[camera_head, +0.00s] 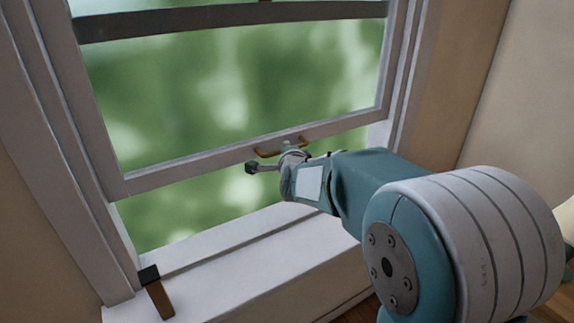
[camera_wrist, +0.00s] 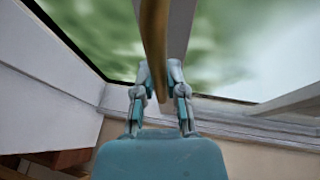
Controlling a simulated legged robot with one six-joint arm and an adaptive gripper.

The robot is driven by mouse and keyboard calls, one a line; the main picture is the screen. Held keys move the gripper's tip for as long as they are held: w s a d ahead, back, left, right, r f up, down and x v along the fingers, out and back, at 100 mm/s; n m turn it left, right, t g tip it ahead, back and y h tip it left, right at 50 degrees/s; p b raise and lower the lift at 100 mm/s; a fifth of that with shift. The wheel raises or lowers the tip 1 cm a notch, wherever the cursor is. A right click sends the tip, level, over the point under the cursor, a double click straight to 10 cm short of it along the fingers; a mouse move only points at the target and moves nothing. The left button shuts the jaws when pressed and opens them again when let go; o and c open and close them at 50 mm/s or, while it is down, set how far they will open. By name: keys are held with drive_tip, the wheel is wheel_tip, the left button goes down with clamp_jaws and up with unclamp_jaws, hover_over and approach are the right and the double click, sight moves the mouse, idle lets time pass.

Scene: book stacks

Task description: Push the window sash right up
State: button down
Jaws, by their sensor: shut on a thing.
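The window sash (camera_head: 190,174) has a pale frame, and its bottom rail stands well above the sill, leaving an open gap below. A brass bar handle (camera_head: 268,153) is fixed on that rail, right of its middle. My gripper (camera_head: 288,150) reaches it from the right and is shut on the handle. In the wrist view the brass handle (camera_wrist: 153,35) runs between the two fingers of my gripper (camera_wrist: 160,75). The fingertips are partly hidden behind my wrist in the head view.
The pale sill (camera_head: 215,250) runs below the window. A small thing with a dark block end and a brown body (camera_head: 159,298) lies at the sill's left end. A dark bar (camera_head: 230,20) crosses the window near the top. A bare wall (camera_head: 515,95) stands at right.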

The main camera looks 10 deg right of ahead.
drive_tip(key=shift+r, duration=0.45)
drive_tip(key=c, duration=0.7)
unclamp_jaws()
drive_tip(key=shift+f, duration=0.1)
drive_tip(key=v, duration=1.1)
drive_tip(key=shift+s, duration=0.4)
drive_tip(key=shift+a, duration=0.1)
